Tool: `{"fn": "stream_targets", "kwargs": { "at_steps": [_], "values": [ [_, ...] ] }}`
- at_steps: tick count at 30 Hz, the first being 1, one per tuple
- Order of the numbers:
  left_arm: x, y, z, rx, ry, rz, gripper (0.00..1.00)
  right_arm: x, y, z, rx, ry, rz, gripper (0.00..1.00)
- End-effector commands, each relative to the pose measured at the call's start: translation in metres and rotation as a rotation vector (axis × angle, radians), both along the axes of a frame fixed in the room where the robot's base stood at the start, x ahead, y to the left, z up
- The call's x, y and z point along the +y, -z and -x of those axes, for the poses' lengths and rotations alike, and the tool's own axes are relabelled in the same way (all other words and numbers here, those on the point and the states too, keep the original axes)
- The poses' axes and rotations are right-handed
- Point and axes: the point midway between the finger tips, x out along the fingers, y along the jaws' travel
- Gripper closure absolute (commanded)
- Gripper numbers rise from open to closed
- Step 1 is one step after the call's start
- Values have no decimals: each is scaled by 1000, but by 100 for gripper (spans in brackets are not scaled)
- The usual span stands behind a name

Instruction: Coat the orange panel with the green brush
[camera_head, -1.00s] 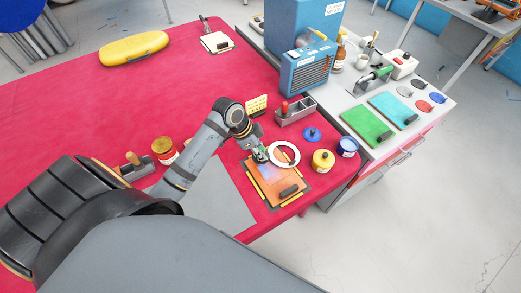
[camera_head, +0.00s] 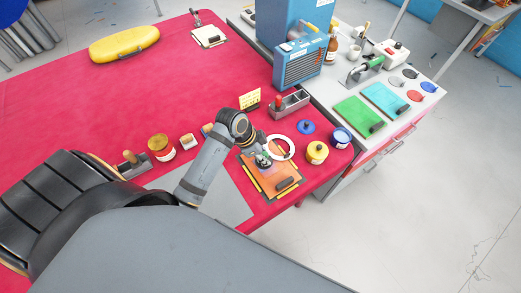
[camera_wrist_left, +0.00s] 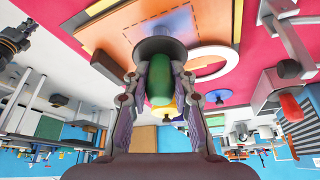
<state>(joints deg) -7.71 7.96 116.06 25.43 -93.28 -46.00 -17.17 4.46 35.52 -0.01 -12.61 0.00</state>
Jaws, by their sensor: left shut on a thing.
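The orange panel (camera_head: 281,172) lies near the right front of the red table, with a dark block-shaped handle (camera_head: 287,183) on it. It also shows at the top of the left wrist view (camera_wrist_left: 115,38), with a dashed outline and a pale bluish patch. My left gripper (camera_head: 263,160) is over the panel's far left part, shut on the green brush, whose green handle (camera_wrist_left: 160,84) stands between the fingers. The brush's dark round head (camera_wrist_left: 160,48) is at the panel surface; I cannot tell whether it touches. My right gripper is not in view.
A white ring (camera_head: 287,142) lies at the panel's far right edge. Yellow (camera_head: 317,152) and blue (camera_head: 341,137) jars and a blue lid (camera_head: 306,127) are to the right. A grey tray (camera_head: 290,103) and a yellow sign (camera_head: 249,100) stand behind.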

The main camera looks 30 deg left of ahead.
Motion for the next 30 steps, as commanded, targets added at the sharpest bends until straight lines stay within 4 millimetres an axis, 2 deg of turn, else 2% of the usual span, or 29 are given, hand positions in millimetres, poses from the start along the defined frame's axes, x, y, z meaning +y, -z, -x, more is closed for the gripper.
{"fn": "stream_targets", "kwargs": {
  "at_steps": [4, 11, 21, 30],
  "values": [
    [-11, -1, 6, -1, 0, 3, 100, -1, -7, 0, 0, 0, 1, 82],
    [-14, 0, 8, 0, -1, 1, 100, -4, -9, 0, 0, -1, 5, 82],
    [-39, 1, 24, 4, 0, 2, 100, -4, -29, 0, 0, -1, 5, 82],
    [-43, 0, 19, 2, -1, 0, 100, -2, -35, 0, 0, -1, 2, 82]
  ]
}}
